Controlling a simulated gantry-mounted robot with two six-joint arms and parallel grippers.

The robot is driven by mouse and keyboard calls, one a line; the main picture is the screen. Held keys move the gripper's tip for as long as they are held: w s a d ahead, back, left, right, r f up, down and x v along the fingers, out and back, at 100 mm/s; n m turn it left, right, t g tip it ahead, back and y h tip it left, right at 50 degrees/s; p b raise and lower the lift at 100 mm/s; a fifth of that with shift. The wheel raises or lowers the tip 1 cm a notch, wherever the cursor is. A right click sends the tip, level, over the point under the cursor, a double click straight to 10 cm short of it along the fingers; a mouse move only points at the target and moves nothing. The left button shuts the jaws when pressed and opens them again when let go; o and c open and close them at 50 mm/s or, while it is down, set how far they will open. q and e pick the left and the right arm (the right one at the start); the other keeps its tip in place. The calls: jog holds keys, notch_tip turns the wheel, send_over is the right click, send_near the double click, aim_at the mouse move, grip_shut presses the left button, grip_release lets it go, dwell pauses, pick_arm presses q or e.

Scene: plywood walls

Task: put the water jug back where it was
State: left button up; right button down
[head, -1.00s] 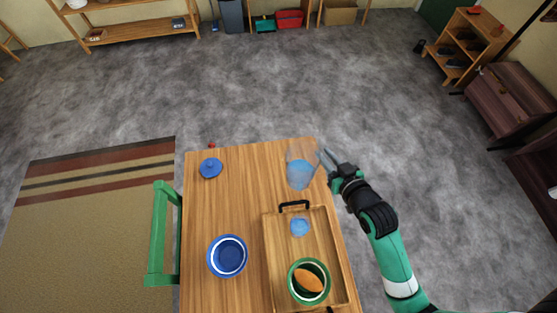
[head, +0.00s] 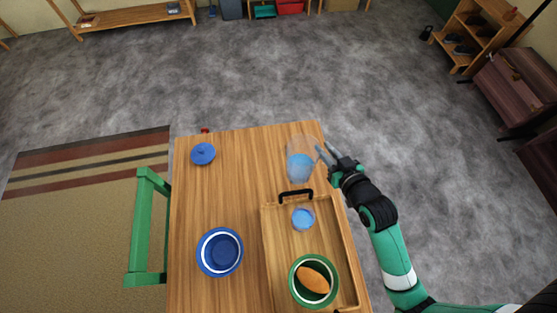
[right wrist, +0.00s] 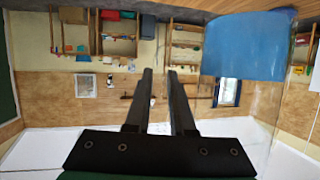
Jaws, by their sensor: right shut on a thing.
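The water jug (head: 300,163) is clear with blue water in it. It shows over the far right part of the wooden table (head: 215,190), just beyond the tray's black handle. I cannot tell whether its base touches the tabletop. My right gripper (head: 324,152) is at the jug's right side and is shut on it; the clear part it grips is hard to make out. In the right wrist view the blue water (right wrist: 245,47) fills the upper right, beside the fingers (right wrist: 162,75). My left gripper is not in view.
A wooden tray (head: 273,260) holds a clear cup of blue water (head: 303,218) and a green-rimmed bowl (head: 292,285) with an orange-brown item. A blue bowl (head: 220,252) and blue lid (head: 203,154) are on the left. A green chair (head: 142,230) stands left. The table's far middle is clear.

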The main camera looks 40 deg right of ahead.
jog(key=shift+w+d+f+b, duration=0.65)
jog(key=shift+w+f+b, duration=0.9)
jog(key=shift+w+f, duration=0.65)
jog(key=shift+w+d+f+b, duration=0.7)
jog(key=shift+w+f+b, duration=0.8)
jog(key=shift+w+f, duration=0.65)
jog(key=shift+w+d+f+b, duration=0.65)
jog(key=shift+w+f+b, duration=0.9)
jog(key=shift+w+f, duration=0.65)
jog(key=shift+w+r, duration=0.15)
jog(key=shift+w, duration=0.05)
jog(key=c, duration=0.8)
grip_release()
jog(key=shift+f, duration=0.2)
jog(key=shift+o, duration=0.2)
